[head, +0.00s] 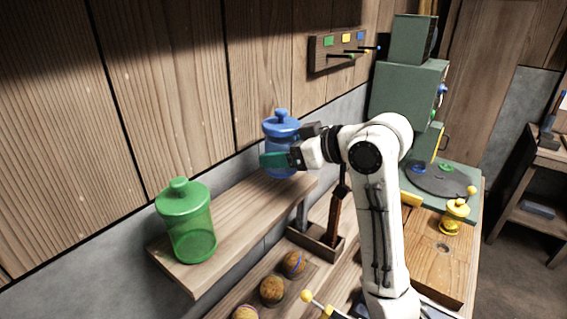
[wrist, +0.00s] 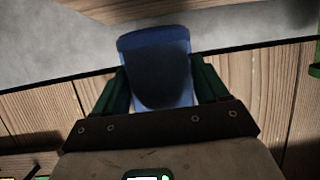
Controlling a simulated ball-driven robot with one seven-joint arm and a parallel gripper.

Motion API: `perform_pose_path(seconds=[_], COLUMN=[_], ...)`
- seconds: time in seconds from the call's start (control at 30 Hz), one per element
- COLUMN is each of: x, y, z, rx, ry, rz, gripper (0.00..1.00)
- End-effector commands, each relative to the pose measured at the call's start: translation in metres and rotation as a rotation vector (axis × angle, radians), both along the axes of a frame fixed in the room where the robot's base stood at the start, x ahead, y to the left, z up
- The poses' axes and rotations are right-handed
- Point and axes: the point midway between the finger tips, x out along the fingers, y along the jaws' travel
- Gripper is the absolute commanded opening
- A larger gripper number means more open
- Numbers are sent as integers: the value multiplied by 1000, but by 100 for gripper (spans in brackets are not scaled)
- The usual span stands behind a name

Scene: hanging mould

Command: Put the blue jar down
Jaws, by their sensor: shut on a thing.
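The blue jar (head: 283,128) has a knobbed lid and is upright at the right end of the wall shelf (head: 240,217) in the head view. My gripper (head: 277,160) is shut on its body from the right. Whether the jar's base touches the shelf I cannot tell. In the wrist view the blue jar (wrist: 158,65) sits between the two green fingers of my gripper (wrist: 160,90). The far finger is hidden behind the jar in the head view.
A green lidded jar (head: 187,222) stands at the shelf's left end, with bare shelf between. Several patterned balls (head: 271,290) lie below.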

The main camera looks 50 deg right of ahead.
Motion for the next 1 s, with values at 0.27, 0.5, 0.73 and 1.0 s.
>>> perform_pose_path(seconds=[0.27, 0.5, 0.73, 1.0], x=[-1, -1, -1, -1], y=[0, 0, 0, 0], z=[-28, -28, -32, -32], rx=[1, -1, 1, 1], ry=[-2, -2, 0, 1], rz=[-1, 0, 0, 0], gripper=[28, 28, 83, 99])
